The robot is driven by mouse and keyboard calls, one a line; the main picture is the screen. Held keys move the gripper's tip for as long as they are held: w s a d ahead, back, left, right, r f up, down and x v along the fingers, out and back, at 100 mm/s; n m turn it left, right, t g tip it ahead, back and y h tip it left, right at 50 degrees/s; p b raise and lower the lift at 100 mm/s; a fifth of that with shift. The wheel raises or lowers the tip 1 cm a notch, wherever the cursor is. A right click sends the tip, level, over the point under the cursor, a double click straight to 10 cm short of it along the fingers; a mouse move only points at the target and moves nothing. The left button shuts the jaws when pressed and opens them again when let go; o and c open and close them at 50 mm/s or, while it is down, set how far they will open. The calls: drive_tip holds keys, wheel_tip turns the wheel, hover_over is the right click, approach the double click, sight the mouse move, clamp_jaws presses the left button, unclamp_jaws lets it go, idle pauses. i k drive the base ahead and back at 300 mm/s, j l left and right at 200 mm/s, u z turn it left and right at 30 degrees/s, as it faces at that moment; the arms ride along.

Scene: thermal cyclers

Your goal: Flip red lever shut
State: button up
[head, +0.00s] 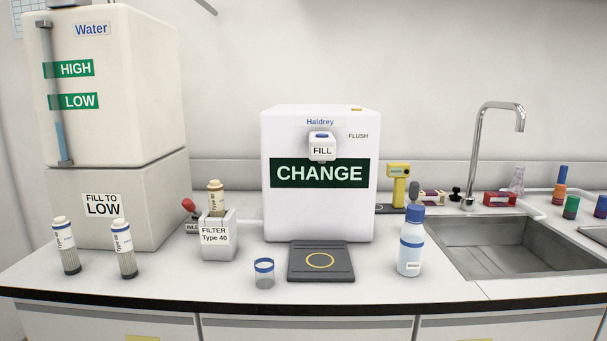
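The red lever (189,205) stands on the counter between the big water tank and the filter holder, left of the white machine. Its round red knob is raised and leans to the left above a small grey base (193,227). A label on that base is partly hidden by the filter holder; only a few letters show. My gripper is not in view.
The filter holder (219,252) with an upright cartridge (215,192) stands close right of the lever. The water tank (120,185) is close on its left. Two cartridges (65,246) (124,250), a beaker (263,275) and a bottle (410,250) stand nearer the front. A sink (495,246) lies right.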

sight(190, 207)
drive_tip(key=i+j+u, duration=0.15)
drive_tip(key=u, duration=0.25)
drive_tip(key=i+u, duration=0.75)
drive_tip(key=k+l, duration=0.05)
drive_tip(key=k, duration=0.05)
